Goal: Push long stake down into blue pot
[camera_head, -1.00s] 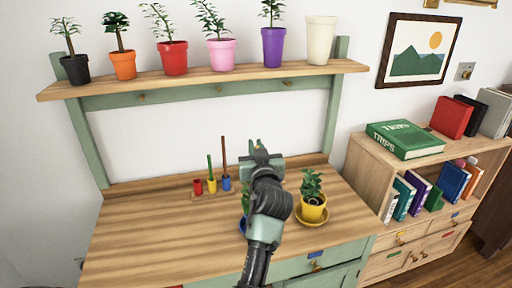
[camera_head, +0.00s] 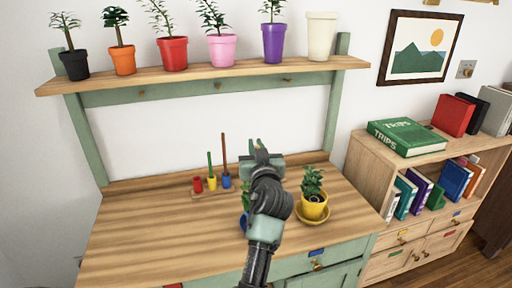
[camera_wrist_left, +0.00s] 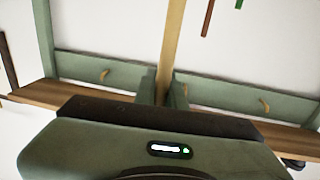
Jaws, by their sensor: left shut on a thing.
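My left gripper (camera_head: 257,148) is above the bench, shut on a long tan stake (camera_wrist_left: 172,35). In the left wrist view the stake runs up out of the picture from between the fingers (camera_wrist_left: 163,90); in the head view only a small bit shows at the fingertips. The blue pot (camera_head: 242,224) stands on the bench with a leafy plant, mostly hidden behind my left arm. I cannot tell whether the stake's far end touches its soil. My right gripper is not in view.
A small rack holds a red cup (camera_head: 197,184), a yellow cup with a green stick (camera_head: 210,163) and a blue cup with a brown stick (camera_head: 224,150). A yellow pot (camera_head: 314,207) stands right of my arm. Several pots line the shelf (camera_head: 200,77) above. The bench's left is clear.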

